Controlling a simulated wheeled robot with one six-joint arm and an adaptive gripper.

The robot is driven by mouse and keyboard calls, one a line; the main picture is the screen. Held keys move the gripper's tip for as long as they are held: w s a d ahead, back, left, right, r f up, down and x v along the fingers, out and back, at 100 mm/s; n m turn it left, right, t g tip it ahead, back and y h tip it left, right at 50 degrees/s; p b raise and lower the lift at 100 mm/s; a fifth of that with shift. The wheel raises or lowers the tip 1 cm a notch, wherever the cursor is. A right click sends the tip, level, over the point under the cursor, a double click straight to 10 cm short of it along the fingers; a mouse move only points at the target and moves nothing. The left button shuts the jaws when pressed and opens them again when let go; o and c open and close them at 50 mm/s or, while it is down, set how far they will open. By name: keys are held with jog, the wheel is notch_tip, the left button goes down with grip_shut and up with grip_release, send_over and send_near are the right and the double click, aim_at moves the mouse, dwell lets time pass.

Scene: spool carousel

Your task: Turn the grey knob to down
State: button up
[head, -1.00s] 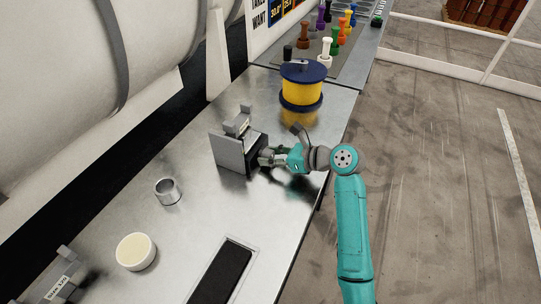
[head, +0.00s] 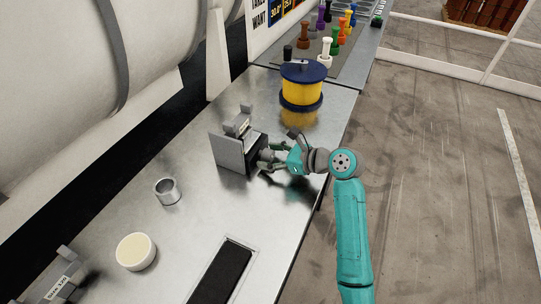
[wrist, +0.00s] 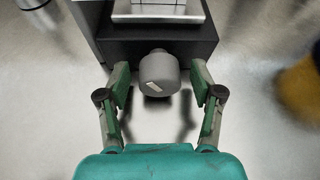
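The grey knob (wrist: 158,68) sticks out of the front of a dark box (wrist: 155,45) in the wrist view. A small pale mark shows low on the knob's face, a little left of its middle. My gripper (wrist: 160,80) is open, with one green finger on each side of the knob and a gap between each finger and it. In the head view my gripper (head: 272,158) is at the right face of the grey and black box (head: 230,152), and the knob is mostly hidden by the fingers.
A yellow spool with dark flanges (head: 301,88) stands behind my gripper on the metal bench (head: 190,232). A metal cup (head: 167,192) and a cream round tub (head: 136,252) stand nearer. Several coloured pegs (head: 335,40) stand at the back.

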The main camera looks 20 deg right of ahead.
jog(key=shift+s, duration=0.1)
jog(key=v, duration=1.2)
jog(key=shift+c, duration=1.4)
